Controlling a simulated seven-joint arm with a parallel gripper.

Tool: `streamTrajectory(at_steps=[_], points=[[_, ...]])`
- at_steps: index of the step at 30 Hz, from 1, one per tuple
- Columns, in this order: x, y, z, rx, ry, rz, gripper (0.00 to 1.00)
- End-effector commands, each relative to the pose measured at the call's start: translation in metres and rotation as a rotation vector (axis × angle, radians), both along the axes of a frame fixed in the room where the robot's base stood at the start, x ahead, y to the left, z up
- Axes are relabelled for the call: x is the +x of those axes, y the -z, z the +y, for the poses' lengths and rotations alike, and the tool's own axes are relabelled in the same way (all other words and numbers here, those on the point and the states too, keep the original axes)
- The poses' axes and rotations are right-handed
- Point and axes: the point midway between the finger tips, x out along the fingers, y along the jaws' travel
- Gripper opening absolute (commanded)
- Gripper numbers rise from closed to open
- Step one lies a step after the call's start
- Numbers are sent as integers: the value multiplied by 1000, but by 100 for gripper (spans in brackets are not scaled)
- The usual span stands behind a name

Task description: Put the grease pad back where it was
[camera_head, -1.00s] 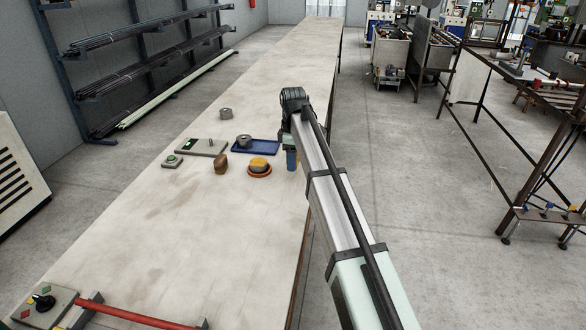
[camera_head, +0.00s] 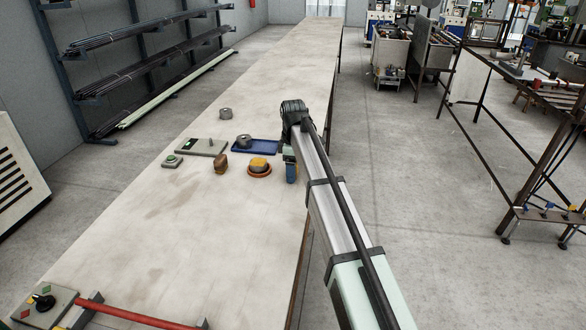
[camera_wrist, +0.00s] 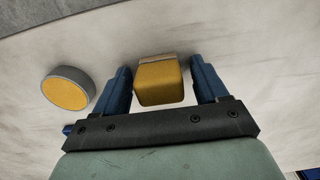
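Whether the block rests on the table is hard to tell. In the head view my gripper (camera_head: 291,172) is low by the table's right edge, and no block can be made out there. A round grey-sided tin with a yellow top (camera_wrist: 68,92) stands left of the fingers in the wrist view.
The near table (camera_head: 190,240) is mostly clear. A red rod (camera_head: 135,315) lies in front.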

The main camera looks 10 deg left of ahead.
Motion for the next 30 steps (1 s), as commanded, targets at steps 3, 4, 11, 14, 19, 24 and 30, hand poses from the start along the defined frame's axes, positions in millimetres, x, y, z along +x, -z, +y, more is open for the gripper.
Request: streamTrajectory(at_steps=[3,4,11,14,19,24,30], points=[[0,0,0,0,0,0,76],[0,0,0,0,0,0,76],[0,-5,0,0,0,0,76],[1,-15,0,0,0,-1,76],[1,-45,0,1,0,-1,76],[1,-77,0,1,0,-1,76],[1,-106,0,0,0,-1,76]])
